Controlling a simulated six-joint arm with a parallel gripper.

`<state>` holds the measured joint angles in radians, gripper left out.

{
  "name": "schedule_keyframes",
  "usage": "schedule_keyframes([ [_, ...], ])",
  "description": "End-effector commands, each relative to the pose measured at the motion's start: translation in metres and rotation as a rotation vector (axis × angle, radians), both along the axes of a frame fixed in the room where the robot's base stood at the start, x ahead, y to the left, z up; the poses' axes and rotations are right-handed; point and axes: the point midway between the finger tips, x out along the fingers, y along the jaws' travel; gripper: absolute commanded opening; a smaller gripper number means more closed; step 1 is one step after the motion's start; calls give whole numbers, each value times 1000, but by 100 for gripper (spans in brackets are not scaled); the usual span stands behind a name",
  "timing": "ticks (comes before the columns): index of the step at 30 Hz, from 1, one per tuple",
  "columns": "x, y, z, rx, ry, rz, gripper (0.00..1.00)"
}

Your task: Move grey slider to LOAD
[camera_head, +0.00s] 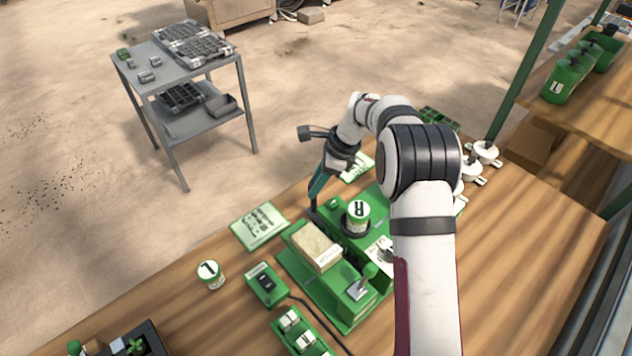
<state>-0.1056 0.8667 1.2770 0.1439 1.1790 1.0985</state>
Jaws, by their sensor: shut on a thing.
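The green seeder (299,273) stands on the wooden bench. It carries a tan block (316,246), a green-and-white can marked R (357,214) and a small grey piece with a green knob (358,291). My gripper (315,205) points down at the seeder's far left edge, its teal fingers close together. It is shut on a small dark part there, which may be the grey slider; it is too small to be sure. I cannot make out a LOAD mark. My arm hides the seeder's right side.
A can marked 1 (210,273), a green-and-white card (259,226) and a green switch box (266,284) with a cable lie left of the seeder. White round parts (486,152) stand behind my arm. A grey cart (146,68) stands apart. The bench's right part is clear.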

Motion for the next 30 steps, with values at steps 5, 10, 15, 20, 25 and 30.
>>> schedule_keyframes([
  [5, 0, -1, 0, 0, 0, -1, 0],
  [10, 0, -1, 0, -1, 0, -1, 0],
  [15, 0, -1, 1, -1, 0, -1, 0],
  [20, 0, -1, 1, -1, 0, -1, 0],
  [25, 0, -1, 1, -1, 0, -1, 0],
  [30, 7, -8, 0, -1, 1, -2, 0],
])
